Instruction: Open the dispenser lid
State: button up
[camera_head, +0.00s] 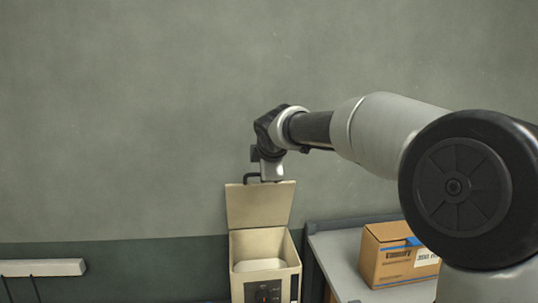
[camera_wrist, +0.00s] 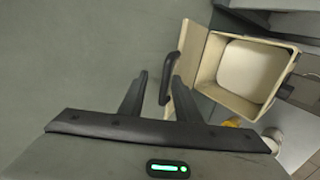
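The beige dispenser (camera_head: 237,262) stands against the wall, and its lid (camera_head: 258,206) is raised, standing roughly upright at the back. The open box with a pale inside shows in the wrist view (camera_wrist: 212,62), with the lid (camera_wrist: 192,45) along its left side. The lid's black handle (camera_head: 250,177) is at the lid's top edge. My gripper (camera_head: 268,179) is at that edge, beside the handle. In the wrist view my gripper's fingers (camera_wrist: 160,78) are apart, with the handle (camera_wrist: 166,84) between or just beyond their tips, nearer the right finger. Contact cannot be told.
A grey table (camera_head: 338,250) right of the dispenser carries a cardboard box (camera_head: 392,262) with blue tape. A white power strip (camera_head: 42,268) is on the wall at lower left.

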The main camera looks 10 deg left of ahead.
jog(key=v, duration=1.4)
jog(key=shift+r+b, duration=0.15)
jog(key=shift+b, duration=0.25)
jog(key=shift+w+a, duration=0.1)
jog(key=shift+a, duration=0.05)
